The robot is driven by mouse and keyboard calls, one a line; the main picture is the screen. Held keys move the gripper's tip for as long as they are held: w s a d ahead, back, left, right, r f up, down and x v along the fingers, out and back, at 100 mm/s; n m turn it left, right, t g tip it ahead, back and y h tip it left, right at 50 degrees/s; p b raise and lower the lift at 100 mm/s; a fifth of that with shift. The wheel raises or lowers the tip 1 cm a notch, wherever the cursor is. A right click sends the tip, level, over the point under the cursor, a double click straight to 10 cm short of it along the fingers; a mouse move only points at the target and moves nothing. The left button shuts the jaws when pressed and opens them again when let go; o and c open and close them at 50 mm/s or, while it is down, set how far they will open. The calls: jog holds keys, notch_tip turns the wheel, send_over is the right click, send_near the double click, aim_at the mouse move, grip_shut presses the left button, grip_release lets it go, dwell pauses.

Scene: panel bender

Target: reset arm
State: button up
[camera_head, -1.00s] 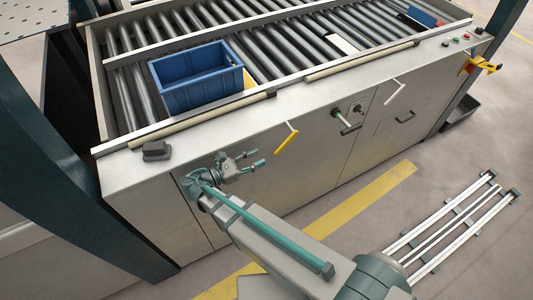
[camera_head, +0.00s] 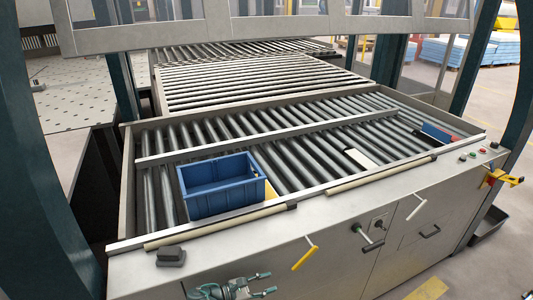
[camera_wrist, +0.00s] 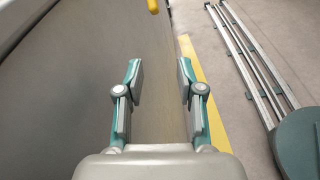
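My gripper (camera_head: 262,284) shows at the bottom edge of the head view, in front of the machine's grey front panel and below the conveyor edge. It also shows in the wrist view (camera_wrist: 159,75), with its two fingers spread wide and nothing between them. The grey panel (camera_wrist: 75,90) stands close along the left of the wrist view. Most of my arm is outside the head view.
A blue bin (camera_head: 222,186) sits on the roller conveyor (camera_head: 310,140). A yellow handle (camera_head: 305,257) and a white-tipped handle (camera_head: 417,207) stick out of the front panel. A small grey box (camera_head: 171,257) sits on the ledge. Rails (camera_wrist: 250,60) lie on the floor.

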jog(key=s+d+f+m+g+y, duration=0.35)
jog(key=s+d+f+m, duration=0.2)
jog(key=f, duration=0.45)
jog(key=s+d+f+m+g+y, duration=0.35)
jog(key=s+f, duration=0.35)
jog(key=f, duration=0.3)
jog(key=s+d+f+m+g+y+b, duration=0.1)
jog(key=s+d+f+m+g+y, duration=0.2)
jog(key=s, duration=0.6)
jog(key=s+d+f+m+g+y+b, duration=0.1)
jog(key=s+d+f+m+g+y, duration=0.2)
jog(key=s+f+m, duration=0.4)
jog(key=shift+s+d+m+y, duration=0.5)
jog(key=shift+s+d+y, duration=0.1)
jog(key=shift+s+d, duration=0.5)
